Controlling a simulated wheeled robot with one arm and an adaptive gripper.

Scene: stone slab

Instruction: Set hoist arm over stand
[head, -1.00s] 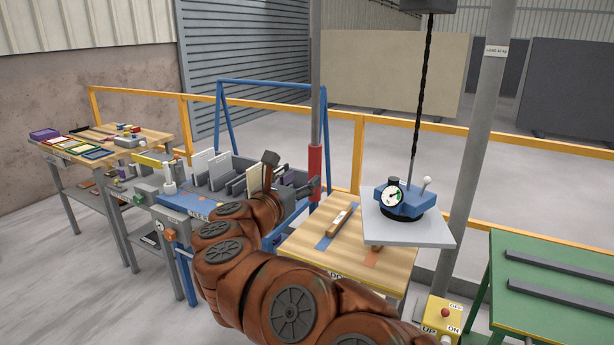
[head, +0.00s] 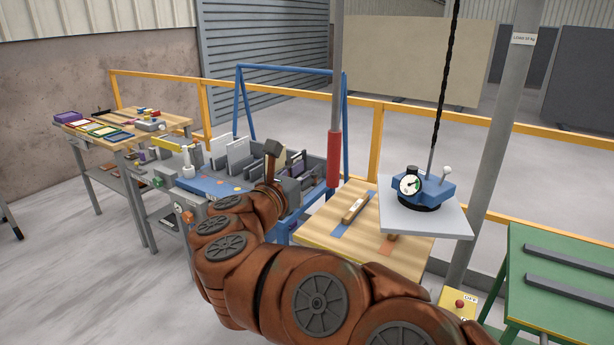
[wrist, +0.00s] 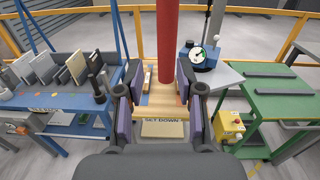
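The hoist's red grip sleeve (head: 333,158) hangs on a grey upright rod. In the wrist view the red sleeve (wrist: 166,45) stands between my gripper's (wrist: 161,80) spread fingers, with a gap on each side; whether it is fully within their reach I cannot tell. My gripper is open. A blue lifter with a dial (head: 424,188) hangs from a dark chain and sits on a pale slab (head: 450,222), which hangs above the right part of a wooden-topped stand (head: 330,228). The wrist view shows a "SET DOWN" label (wrist: 162,120) at this stand's front.
A green table (head: 560,300) with two dark bars stands right. A blue rack (head: 237,105) with upright tiles stands left, close to my arm. A grey post (head: 490,165) and yellow rail (head: 290,97) stand behind. A yellow button box (wrist: 230,125) is low on the right.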

